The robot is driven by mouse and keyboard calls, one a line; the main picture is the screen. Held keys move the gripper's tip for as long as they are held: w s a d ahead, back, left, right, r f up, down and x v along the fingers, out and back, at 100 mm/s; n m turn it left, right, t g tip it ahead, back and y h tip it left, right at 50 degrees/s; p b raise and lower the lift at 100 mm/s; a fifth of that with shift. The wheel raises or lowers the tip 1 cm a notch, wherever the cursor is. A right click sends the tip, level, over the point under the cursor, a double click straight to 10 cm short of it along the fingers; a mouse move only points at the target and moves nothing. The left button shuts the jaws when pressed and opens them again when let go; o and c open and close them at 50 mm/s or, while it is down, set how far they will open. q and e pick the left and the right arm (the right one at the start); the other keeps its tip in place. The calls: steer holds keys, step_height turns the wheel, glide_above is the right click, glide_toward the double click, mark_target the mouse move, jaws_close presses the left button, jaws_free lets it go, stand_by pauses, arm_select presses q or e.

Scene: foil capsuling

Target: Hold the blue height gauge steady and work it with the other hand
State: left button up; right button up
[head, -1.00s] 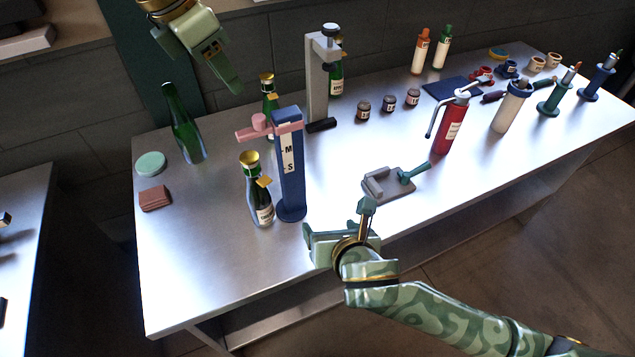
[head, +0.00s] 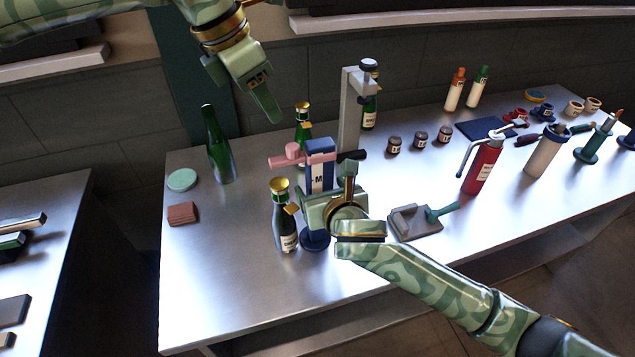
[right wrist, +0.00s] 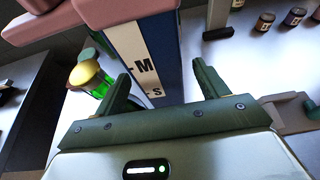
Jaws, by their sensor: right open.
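The blue height gauge (head: 320,180) stands upright near the front left of the table, with a pink slider arm (head: 290,158) near its top pointing left. In the right wrist view its blue column and white lettered scale (right wrist: 141,62) fill the upper middle. My right gripper (right wrist: 163,82) is open, its fingers apart to the left and right of the column; contact does not show. In the head view, my right gripper (head: 335,190) hides much of the column. My left gripper (head: 262,98) hangs above the table's back left, away from the gauge; its finger gap is unclear.
A gold-capped bottle (head: 285,225) stands close left of the gauge, with another (head: 303,125) behind. A grey stand (head: 350,110) rises behind right. A grey fixture with a teal handle (head: 415,222) lies to the right. The front left tabletop is clear.

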steer(key=shift+x, duration=1.95)
steer(key=c, duration=1.4)
